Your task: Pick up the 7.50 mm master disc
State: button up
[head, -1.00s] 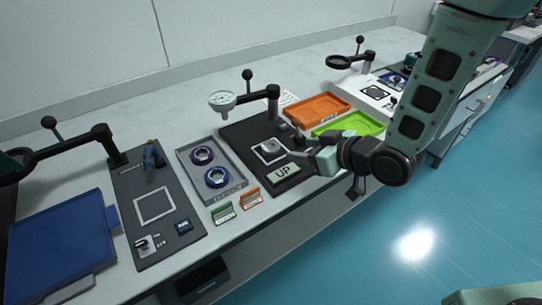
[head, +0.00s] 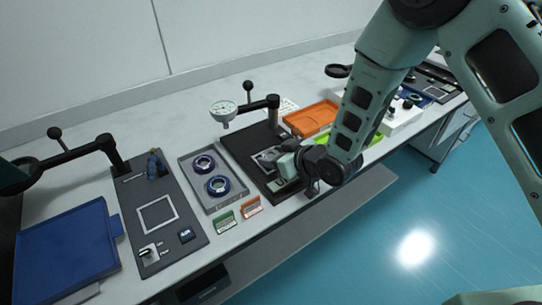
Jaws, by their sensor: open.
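No disc with a readable 7.50 mm marking shows, so I cannot tell which thing is the master disc. Two round blue pieces with pale centres lie in a grey tray, a far one (head: 203,163) and a near one (head: 218,186). My gripper (head: 267,158) is right of that tray, low over the black gauge mat (head: 236,146), at the white-outlined square there. Its jaws are open; whatever lies between or under them is too small and covered to make out. The dial gauge (head: 223,110) on its black arm stands behind and left of my gripper.
The grey tray (head: 188,178) has a green card (head: 224,221) and an orange card (head: 251,207) in front. A blue board (head: 65,250) and a dark mat (head: 185,215) fill the left.

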jog(key=c, duration=0.9)
jog(key=shift+r, duration=0.2)
